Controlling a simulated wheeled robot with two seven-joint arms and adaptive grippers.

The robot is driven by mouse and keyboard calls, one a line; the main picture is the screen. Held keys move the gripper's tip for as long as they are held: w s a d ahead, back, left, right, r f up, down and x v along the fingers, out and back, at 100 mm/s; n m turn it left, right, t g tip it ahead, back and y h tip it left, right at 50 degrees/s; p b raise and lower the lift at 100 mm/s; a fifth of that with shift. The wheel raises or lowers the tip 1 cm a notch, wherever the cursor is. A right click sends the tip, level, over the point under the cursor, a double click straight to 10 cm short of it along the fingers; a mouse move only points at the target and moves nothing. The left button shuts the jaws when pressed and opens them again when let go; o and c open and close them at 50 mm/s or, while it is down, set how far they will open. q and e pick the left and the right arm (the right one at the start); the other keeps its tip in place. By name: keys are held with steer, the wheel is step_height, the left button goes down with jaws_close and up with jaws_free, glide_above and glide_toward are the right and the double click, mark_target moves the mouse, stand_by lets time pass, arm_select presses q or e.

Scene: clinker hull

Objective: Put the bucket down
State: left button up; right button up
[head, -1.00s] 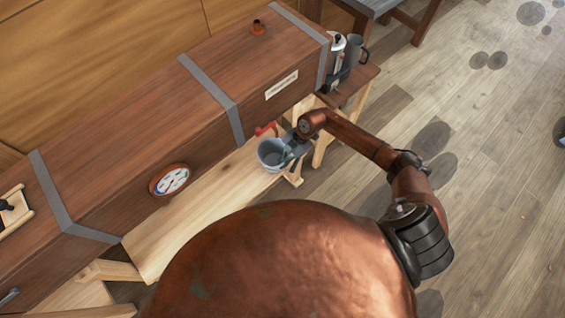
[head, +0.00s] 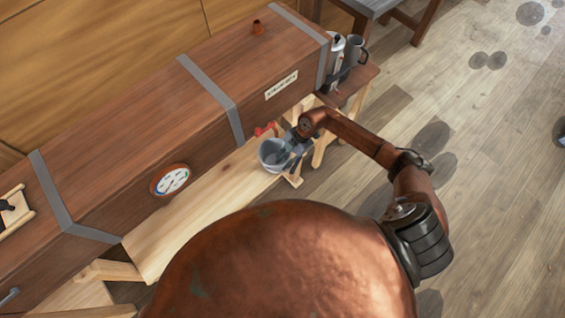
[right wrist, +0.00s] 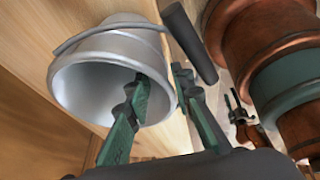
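The bucket (head: 268,164) is a small pale grey metal pail at the right end of the light wooden plank. It also shows in the right wrist view (right wrist: 75,82), with its open mouth facing the camera and a thin wire bail across its side. It appears to be on the light wood; its base is hidden. My right gripper (right wrist: 160,78) has its green fingers apart at the rim. One finger overlaps the bucket's mouth and the other is outside the wall; I see no clear grip. In the head view the right gripper (head: 291,146) is at the bucket's right side. My left gripper is out of view.
A long brown wooden chest (head: 150,110) with grey straps and a round dial (head: 171,180) is beside the plank (head: 200,210). A tall metal flask (head: 334,58) and a grey mug (head: 355,50) stand at its far end.

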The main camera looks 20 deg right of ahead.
steer(key=p+v, duration=0.1)
steer(key=v, duration=1)
steer(key=shift+a, duration=0.1)
stand_by(0.9)
